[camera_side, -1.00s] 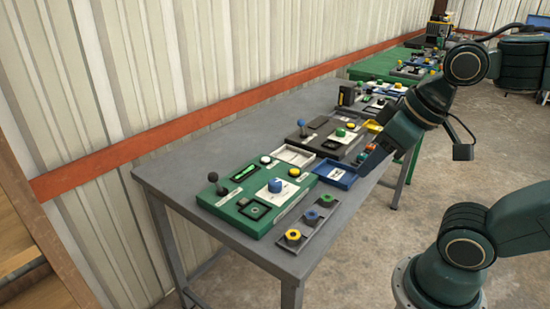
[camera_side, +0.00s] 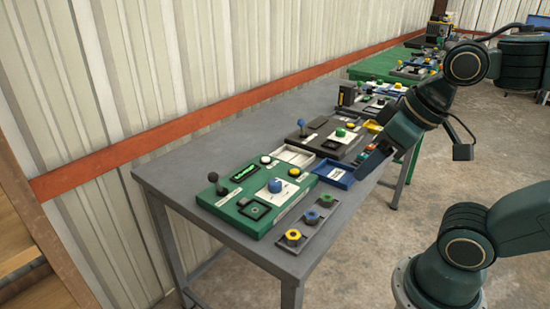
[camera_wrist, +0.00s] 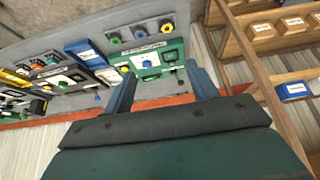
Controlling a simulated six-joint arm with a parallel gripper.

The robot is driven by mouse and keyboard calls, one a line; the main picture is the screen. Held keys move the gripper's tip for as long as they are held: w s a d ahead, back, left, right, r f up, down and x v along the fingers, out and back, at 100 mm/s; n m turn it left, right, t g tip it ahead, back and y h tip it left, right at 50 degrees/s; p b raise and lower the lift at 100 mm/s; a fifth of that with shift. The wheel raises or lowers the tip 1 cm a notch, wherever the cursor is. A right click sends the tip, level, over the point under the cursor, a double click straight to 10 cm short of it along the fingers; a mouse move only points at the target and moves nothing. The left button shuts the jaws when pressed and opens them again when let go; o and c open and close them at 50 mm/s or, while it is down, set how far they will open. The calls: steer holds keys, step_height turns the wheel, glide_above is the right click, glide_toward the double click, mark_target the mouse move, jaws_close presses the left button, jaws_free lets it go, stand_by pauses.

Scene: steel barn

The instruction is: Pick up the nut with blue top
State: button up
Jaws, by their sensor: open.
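A grey tray (camera_side: 278,241) at the table's front edge holds three nuts in a row. The nut with the blue top (camera_side: 311,217) is in the middle, between a yellow-topped nut (camera_side: 292,236) and a green-topped nut (camera_side: 327,200). In the wrist view the blue-topped nut (camera_wrist: 140,33) shows small near the top. My gripper (camera_side: 368,163) is open and empty, raised to the right of the tray, apart from the nuts. In the wrist view its two fingers (camera_wrist: 160,72) stand wide apart, with the green panel beyond them.
A green panel (camera_side: 250,222) with a blue knob (camera_side: 275,185) and a black-stemmed lever (camera_side: 215,180) lies beside the tray. A blue-rimmed tray (camera_side: 346,181) and a dark panel are further back. Bare grey tabletop is along the wall side.

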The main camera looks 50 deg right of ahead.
steer(key=n+g, duration=0.6)
steer(key=n, duration=1.2)
glide_above(312, 215)
step_height(312, 215, down, 10)
steer(key=shift+f, duration=0.15)
steer(key=shift+d, duration=0.1)
steer(key=shift+f, duration=4.3)
steer(key=shift+f, duration=2.6)
